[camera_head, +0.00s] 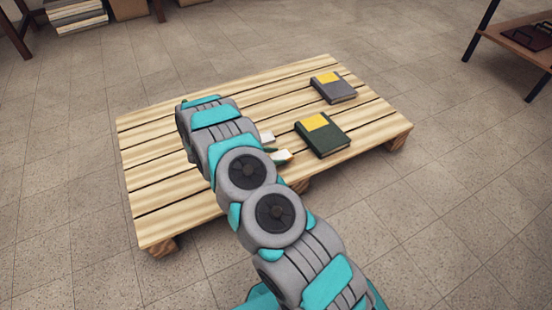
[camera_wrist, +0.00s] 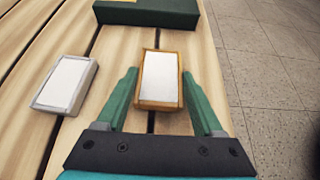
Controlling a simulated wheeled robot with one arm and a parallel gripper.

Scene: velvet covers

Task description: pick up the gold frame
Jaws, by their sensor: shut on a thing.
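The gold frame (camera_wrist: 160,80), a small frame with a golden-orange border and a pale face, is between the two green fingers of my gripper (camera_wrist: 159,80) in the wrist view. My gripper is shut on it, one finger at each side. In the head view, part of the gold frame (camera_head: 284,157) shows just right of my arm, which hides the rest. It is over or on the slatted wooden pallet (camera_head: 160,186); I cannot tell whether it is clear of the slats.
A silver frame (camera_wrist: 66,84) lies left of my gripper. A dark green book (camera_head: 322,135) with a yellow label lies close beyond the gold frame. A grey book (camera_head: 333,87) lies farther back. The left slats are clear.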

